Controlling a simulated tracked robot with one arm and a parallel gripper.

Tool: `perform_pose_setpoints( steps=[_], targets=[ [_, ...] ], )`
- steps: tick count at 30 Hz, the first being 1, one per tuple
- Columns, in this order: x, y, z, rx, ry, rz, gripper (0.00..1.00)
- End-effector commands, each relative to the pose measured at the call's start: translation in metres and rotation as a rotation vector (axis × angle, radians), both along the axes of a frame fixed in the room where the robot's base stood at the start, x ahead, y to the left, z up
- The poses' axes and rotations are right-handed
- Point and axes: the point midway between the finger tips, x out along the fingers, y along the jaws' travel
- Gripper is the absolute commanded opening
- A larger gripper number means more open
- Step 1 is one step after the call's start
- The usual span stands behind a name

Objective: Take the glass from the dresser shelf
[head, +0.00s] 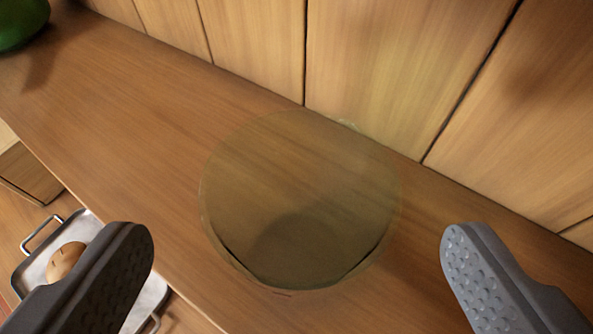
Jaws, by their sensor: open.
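The glass (300,200) is a see-through, faintly tinted round shape on the wooden dresser shelf (130,110). It shows near the middle of the view, close to the plank back wall. My gripper (298,255) is open, with one grey finger at the lower left and the other at the lower right. The glass lies between and a little ahead of the fingertips, with clear gaps on both sides. Neither finger appears to touch it. The exact distance in depth is hard to tell.
The vertical plank back (385,70) rises right behind the glass. A green object (20,22) stands at the far left of the shelf. Below the shelf's front edge, a metal tray (35,262) holds a round brown item (66,262). The shelf left of the glass is clear.

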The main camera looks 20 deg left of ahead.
Motion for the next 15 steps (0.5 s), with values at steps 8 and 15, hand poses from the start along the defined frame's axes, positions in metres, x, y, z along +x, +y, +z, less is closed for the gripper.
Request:
perform_pose_setpoints(
  steps=[8,15],
  targets=[
    [0.014,0.004,0.001,-0.001,-0.002,0.000,0.87],
    [0.027,0.007,-0.006,-0.001,-0.001,0.000,0.87]
  ],
)
